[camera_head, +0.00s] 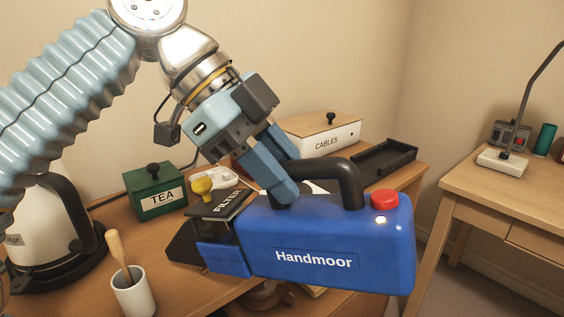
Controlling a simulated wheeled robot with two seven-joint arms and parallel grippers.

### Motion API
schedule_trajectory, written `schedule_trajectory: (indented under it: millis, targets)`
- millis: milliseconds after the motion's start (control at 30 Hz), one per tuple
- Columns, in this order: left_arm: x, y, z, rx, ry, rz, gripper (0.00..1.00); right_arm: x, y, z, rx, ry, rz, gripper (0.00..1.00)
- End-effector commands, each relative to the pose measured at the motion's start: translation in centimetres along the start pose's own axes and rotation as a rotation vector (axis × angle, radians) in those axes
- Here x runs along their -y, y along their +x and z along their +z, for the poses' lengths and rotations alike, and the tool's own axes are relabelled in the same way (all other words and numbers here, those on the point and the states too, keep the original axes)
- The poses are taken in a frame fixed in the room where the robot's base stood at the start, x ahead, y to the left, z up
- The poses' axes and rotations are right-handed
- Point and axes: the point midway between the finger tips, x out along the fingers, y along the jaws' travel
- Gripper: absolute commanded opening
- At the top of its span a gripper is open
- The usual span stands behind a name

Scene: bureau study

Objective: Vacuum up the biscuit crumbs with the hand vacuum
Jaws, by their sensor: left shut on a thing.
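A blue hand vacuum (330,238) marked "Handmoor" hangs in front of and above the desk. My left gripper (284,190) is shut on the front part of the vacuum's black handle. No biscuit crumbs are visible; the vacuum hides much of the desk behind it. My right gripper is not in view.
A kettle (42,225) stands at the left of the desk, near a white cup (133,293) with a wooden-handled tool. A green TEA box (155,190), a CABLES box (318,133) and a black tray (384,160) stand farther back. A second desk (500,195) is at right.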

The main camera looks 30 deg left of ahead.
Motion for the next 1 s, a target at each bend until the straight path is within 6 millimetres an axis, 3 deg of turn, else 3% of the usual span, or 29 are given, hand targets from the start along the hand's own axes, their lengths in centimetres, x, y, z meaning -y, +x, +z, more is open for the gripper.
schedule_trajectory:
  millis: [567, 1000]
  targets:
    - [-0.7, 2.5, 2.0, -0.003, 0.002, -0.002, 0.0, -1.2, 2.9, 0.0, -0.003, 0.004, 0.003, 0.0]
    - [1.5, 3.2, 1.1, -0.003, 0.002, -0.002, 0.0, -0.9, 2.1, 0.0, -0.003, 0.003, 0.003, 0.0]
